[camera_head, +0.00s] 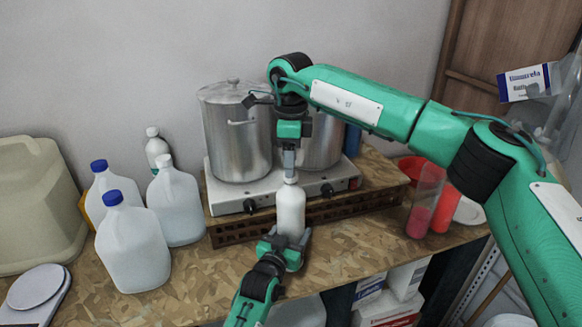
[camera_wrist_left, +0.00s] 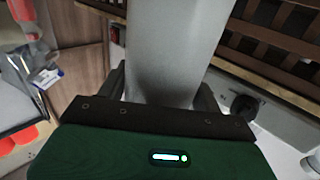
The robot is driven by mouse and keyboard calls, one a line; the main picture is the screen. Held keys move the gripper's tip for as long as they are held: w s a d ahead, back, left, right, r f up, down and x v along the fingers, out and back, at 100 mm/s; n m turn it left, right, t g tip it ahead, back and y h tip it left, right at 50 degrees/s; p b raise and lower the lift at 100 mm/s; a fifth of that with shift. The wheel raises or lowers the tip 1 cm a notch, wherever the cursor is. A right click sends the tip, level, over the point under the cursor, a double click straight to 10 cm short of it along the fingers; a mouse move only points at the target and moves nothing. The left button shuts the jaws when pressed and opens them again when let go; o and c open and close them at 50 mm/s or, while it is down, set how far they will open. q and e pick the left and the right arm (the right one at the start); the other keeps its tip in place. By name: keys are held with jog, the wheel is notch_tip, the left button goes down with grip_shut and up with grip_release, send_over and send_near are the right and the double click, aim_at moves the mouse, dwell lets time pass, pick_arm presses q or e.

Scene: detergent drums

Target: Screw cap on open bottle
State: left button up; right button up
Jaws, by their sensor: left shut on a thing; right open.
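A white bottle (camera_head: 291,208) stands upright in front of the hot plate. My left gripper (camera_head: 287,243) is shut around its lower body. In the left wrist view the bottle (camera_wrist_left: 172,50) fills the space between the dark fingers of my left gripper (camera_wrist_left: 163,92). My right gripper (camera_head: 290,172) points straight down directly over the bottle's top, its fingertips at the neck. It is open. The cap and the bottle's mouth cannot be made out; the right fingers cover that spot.
Two metal pots, the left one (camera_head: 236,130) clearest, stand on the white hot plate (camera_head: 228,199) close behind. Red tumblers (camera_head: 418,220) stand at the right. A scale (camera_head: 36,288) lies front left.

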notch_tip(320, 180, up, 9)
dwell(0.3)
jog(key=shift+r, duration=0.1)
pick_arm(q)
jog(key=o, duration=2)
jog(key=shift+c, duration=0.2)
jog(key=shift+s, duration=0.15)
jog(key=shift+s+a+f, duration=0.1)
jog(key=shift+s+a, duration=0.05)
jog(key=shift+s, duration=0.1)
pick_arm(e)
notch_tip(320, 180, down, 4)
jog(key=b, duration=0.4)
pick_arm(q)
jog(key=v, duration=1.3)
